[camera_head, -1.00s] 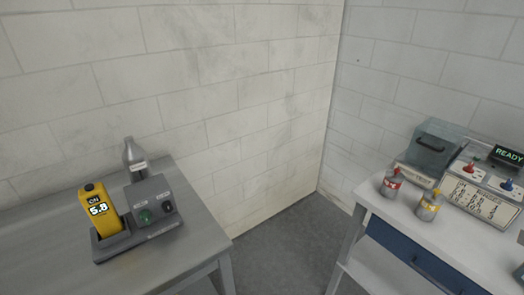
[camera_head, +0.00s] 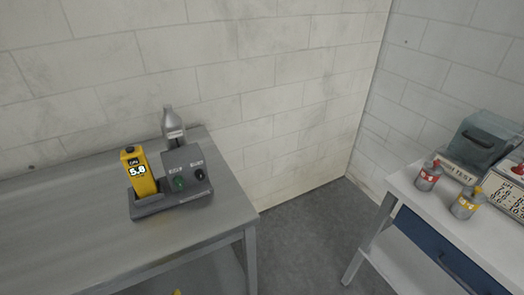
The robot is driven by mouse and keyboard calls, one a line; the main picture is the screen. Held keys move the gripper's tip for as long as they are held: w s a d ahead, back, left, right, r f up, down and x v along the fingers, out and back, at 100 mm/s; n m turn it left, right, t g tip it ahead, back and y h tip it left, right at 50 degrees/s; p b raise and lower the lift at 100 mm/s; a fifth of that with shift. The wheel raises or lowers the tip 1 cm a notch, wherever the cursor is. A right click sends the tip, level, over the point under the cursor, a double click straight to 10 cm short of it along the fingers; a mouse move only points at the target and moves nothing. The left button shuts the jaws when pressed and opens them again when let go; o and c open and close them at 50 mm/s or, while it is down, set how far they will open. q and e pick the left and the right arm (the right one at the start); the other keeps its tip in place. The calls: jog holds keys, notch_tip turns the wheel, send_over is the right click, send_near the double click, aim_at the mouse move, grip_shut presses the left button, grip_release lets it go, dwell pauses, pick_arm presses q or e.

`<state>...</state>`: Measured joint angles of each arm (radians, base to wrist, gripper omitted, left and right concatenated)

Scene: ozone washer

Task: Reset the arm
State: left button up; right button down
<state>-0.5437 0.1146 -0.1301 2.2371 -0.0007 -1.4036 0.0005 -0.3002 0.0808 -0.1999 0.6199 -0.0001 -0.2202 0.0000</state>
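Neither of my grippers shows in the head view. A yellow handheld meter (camera_head: 139,172) with "ON" and "5.8" on its display stands upright in a grey dock (camera_head: 172,201) on the left metal table (camera_head: 70,225). The dock has a control box (camera_head: 187,172) with a green button and a dark knob. A grey bottle (camera_head: 172,125) stands behind it.
A white table (camera_head: 425,210) with a blue drawer (camera_head: 440,250) stands at the right. It holds a red-labelled canister (camera_head: 428,177), a yellow-labelled canister (camera_head: 466,204), a tester with a clear lid (camera_head: 482,142) and a panel (camera_head: 510,190). Grey floor (camera_head: 305,240) lies open between the tables.

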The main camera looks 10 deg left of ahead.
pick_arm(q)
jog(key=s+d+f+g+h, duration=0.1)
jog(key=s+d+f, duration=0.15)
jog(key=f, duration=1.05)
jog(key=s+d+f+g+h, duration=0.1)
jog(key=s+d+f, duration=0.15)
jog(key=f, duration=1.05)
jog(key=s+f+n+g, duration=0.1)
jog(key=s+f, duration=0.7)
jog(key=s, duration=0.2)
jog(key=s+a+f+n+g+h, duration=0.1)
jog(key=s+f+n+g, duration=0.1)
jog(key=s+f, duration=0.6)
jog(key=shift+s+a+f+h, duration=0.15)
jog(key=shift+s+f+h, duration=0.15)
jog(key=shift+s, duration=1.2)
